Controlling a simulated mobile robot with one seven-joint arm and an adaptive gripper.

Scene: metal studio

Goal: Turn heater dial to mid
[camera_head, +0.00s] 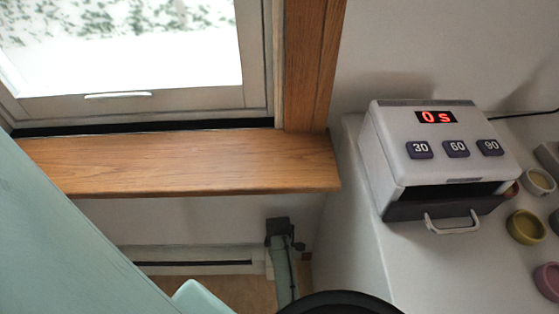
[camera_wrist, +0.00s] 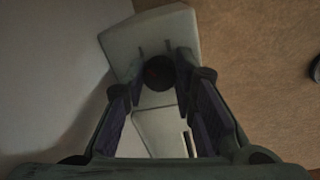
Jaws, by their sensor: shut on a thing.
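The heater is a long pale unit with a dark slot (camera_head: 195,257), low on the wall under the window in the head view. In the wrist view, a pale housing (camera_wrist: 150,38) fills the upper middle, with a dark round dial (camera_wrist: 158,72) on it. My gripper (camera_wrist: 160,78) has its two purple-padded fingers on either side of the dial, shut on it. The dial's marking is too dark to read. In the head view, a dark blocky part with a greenish bar is near the heater's right end; I cannot tell exactly what it is.
A wooden sill (camera_head: 180,160) juts out above the heater. To the right, a white counter (camera_head: 400,255) carries a toaster-like appliance (camera_head: 430,150) reading "0 s". Several small bowls, including an olive one (camera_head: 525,227), stand beside it.

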